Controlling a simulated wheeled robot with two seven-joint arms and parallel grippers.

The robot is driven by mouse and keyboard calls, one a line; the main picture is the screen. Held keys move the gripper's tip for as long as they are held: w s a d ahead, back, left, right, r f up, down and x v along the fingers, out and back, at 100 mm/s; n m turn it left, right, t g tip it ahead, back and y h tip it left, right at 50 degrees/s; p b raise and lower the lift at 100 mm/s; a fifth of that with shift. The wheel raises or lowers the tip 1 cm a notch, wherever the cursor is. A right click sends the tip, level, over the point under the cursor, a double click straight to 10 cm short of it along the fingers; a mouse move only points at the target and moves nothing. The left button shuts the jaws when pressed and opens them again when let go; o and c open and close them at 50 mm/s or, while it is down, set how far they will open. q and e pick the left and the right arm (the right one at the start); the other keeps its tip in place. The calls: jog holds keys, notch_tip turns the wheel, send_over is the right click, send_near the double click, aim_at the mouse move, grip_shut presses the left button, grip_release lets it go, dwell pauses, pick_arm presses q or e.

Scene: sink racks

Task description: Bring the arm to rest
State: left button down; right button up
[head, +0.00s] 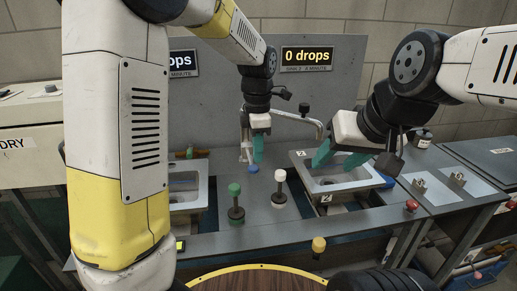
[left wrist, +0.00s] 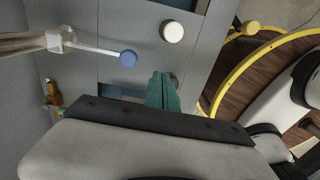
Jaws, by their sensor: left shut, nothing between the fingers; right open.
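My left gripper (head: 258,148) has teal fingers that are closed together. It hangs above the grey counter between the two sinks, near the blue knob (head: 253,169). In the left wrist view its shut fingers (left wrist: 163,92) point past the blue knob (left wrist: 128,58) and the white knob (left wrist: 172,31), with nothing held. My right gripper (head: 341,157) has its teal fingers spread apart and empty, over the right sink (head: 300,165) marked 2.
A green knob (head: 235,189) and a white knob (head: 279,175) stand on the counter. A yellow knob (head: 319,244) and a red knob (head: 411,205) sit at the front edge. A tap (head: 300,116) rises behind. The left sink (head: 203,192) is partly hidden by my arm.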

pick_arm(q)
jog(key=s+a+r+m+t, duration=0.2)
jog(key=s+a+r+m, duration=0.1)
jog(key=s+m, duration=0.3)
jog(key=s+a+r+m+t+h, duration=0.1)
jog(key=s+a+r+m+t, duration=0.1)
jog(key=s+a+m, duration=0.3)
jog(key=s+a+r+m+t+h, duration=0.1)
jog(key=s+a+r+m+t, duration=0.1)
jog(key=s+a+r+m, duration=0.2)
jog(key=s+a+m, duration=0.1)
jog(key=s+m, duration=0.2)
jog(key=m, duration=0.2)
jog(key=shift+r+m, duration=0.2)
jog(key=shift+m, duration=0.2)
